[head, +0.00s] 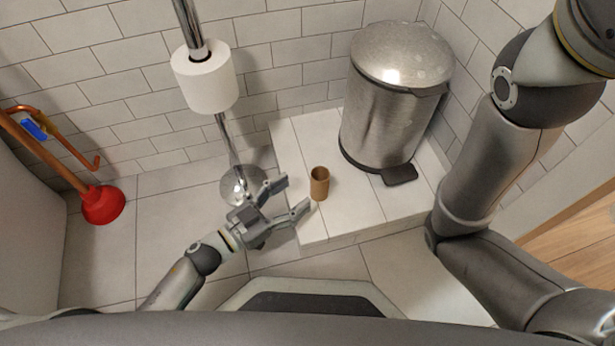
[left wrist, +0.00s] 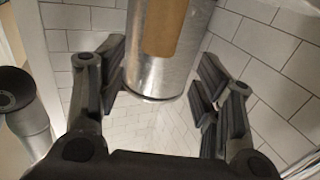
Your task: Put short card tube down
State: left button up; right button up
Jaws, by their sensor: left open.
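The short brown card tube (head: 320,183) stands upright on the white tiled ledge (head: 288,150), near its left front part, with its open top showing. My left gripper (head: 297,193) is open just left of the tube, its fingers pointing towards it. The tube looks apart from the fingers. In the left wrist view the tube (left wrist: 163,28) shows at the top between the open fingers of my left gripper (left wrist: 162,75), with the metal bin behind it. The tube's upper end is cut off there. My right gripper is not in view.
A metal pedal bin (head: 390,105) stands on the ledge behind and right of the tube. A chrome stand (head: 226,140) with a white paper roll (head: 205,78) rises behind my left gripper. A red plunger (head: 102,204) is at the left. The ledge's front right is clear.

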pick_arm(q)
jog(key=shift+p+v, duration=0.45)
jog(key=shift+v, duration=1.25)
